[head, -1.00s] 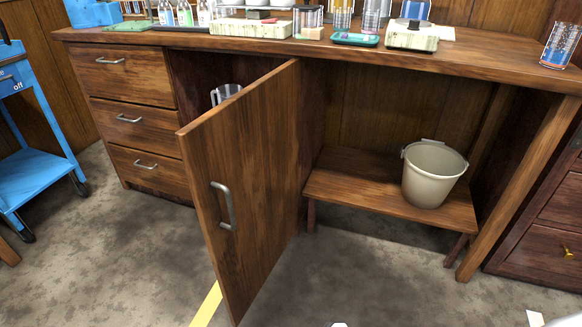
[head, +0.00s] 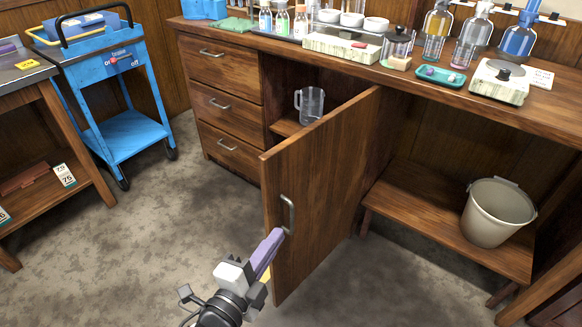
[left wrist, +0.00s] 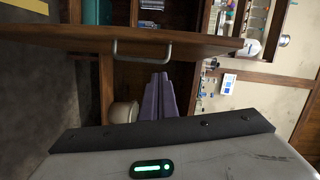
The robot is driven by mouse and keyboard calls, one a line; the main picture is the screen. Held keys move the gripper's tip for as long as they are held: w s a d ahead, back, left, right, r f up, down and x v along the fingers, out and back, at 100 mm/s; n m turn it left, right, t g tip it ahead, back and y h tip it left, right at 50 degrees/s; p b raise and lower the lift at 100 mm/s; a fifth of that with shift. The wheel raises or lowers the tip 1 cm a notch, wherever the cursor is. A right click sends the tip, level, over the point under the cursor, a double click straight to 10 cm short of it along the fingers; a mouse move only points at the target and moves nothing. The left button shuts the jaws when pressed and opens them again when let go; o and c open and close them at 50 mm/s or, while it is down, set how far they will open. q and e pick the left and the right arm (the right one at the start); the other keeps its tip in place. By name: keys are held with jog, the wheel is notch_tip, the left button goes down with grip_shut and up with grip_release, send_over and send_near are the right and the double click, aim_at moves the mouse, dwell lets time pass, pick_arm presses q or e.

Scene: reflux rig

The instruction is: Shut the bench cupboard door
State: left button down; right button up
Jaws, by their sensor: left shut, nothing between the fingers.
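The wooden cupboard door (head: 325,180) stands wide open, swung out from the bench, with its free edge toward the left. Its metal bar handle (head: 288,213) is on the face turned to me. My left gripper (head: 274,243) has purple fingers, shut and empty, with the tips close to the handle's lower end; contact cannot be told. In the left wrist view the door (left wrist: 120,40) shows nearly edge-on, with the handle (left wrist: 142,50) just beyond the fingers (left wrist: 160,90). My right gripper is not in view.
A glass jug (head: 310,104) stands inside the open cupboard. Drawers (head: 228,103) are left of it, and a bucket (head: 497,212) stands on a low shelf at right. A blue cart (head: 125,135) is at far left. Glassware crowds the bench top. The floor before the door is clear.

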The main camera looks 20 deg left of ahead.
aim_at(288, 192)
pick_arm(q)
jog(key=w+r+m, duration=0.1)
jog(key=w, duration=0.2)
jog(key=w+r+m, duration=0.1)
jog(key=w, duration=0.3)
jog(key=w+r+m+t+h, duration=0.1)
jog(key=w, duration=0.3)
jog(key=shift+w+d, duration=0.15)
jog(key=shift+d, duration=0.25)
jog(key=shift+w+a, duration=0.3)
jog(key=shift+a, duration=0.25)
jog(key=shift+a, duration=0.15)
